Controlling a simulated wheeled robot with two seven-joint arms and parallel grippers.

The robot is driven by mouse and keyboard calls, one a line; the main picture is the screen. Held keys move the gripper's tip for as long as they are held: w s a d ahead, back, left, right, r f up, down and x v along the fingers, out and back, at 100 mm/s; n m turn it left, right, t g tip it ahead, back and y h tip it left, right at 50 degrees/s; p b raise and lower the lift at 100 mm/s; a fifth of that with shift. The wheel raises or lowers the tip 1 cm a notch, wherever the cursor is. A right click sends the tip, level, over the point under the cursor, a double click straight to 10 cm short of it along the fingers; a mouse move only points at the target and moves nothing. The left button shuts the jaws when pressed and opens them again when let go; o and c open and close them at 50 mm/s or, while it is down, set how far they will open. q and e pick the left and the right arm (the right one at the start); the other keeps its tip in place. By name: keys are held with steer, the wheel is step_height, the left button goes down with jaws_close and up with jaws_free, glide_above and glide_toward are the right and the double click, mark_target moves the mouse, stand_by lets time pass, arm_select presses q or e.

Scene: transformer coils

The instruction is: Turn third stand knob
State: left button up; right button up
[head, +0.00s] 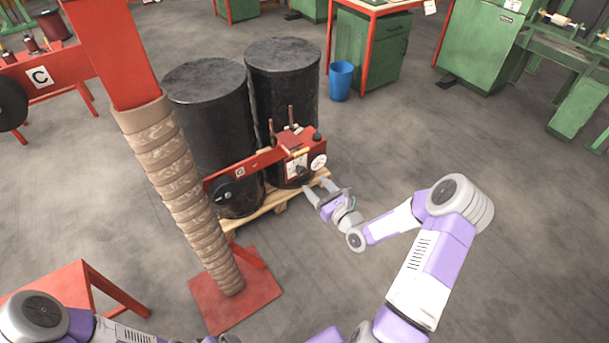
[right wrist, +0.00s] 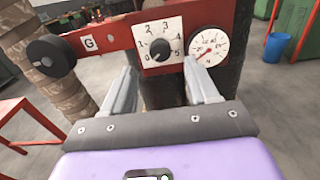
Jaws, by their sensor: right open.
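A red stand head (head: 308,146) labelled G carries a white dial plate (head: 291,163) with a small black knob. In the right wrist view the knob (right wrist: 160,49) sits at the centre of the numbered plate (right wrist: 147,30); its pointing direction is hard to tell. A round white gauge (right wrist: 210,47) is to its right. My right gripper (head: 316,187) is open and empty, with its fingers (right wrist: 160,75) pointing at the panel below and either side of the knob. I see no clear contact. My left arm shows at the lower left; its gripper is out of view.
A black handwheel (right wrist: 51,58) is on the red bar left of the dial. Two black drums (head: 208,95) stand on a wooden pallet (head: 268,208) behind the stand. A wrapped column (head: 175,170) rises at left.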

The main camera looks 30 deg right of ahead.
mark_target(303, 172)
steer(key=w, duration=0.2)
steer(key=w+b, duration=0.1)
steer(key=w, duration=0.1)
steer(key=w+b, duration=0.1)
steer(key=w, duration=0.2)
steer(key=shift+w+a, duration=0.1)
steer(key=shift+a, duration=0.2)
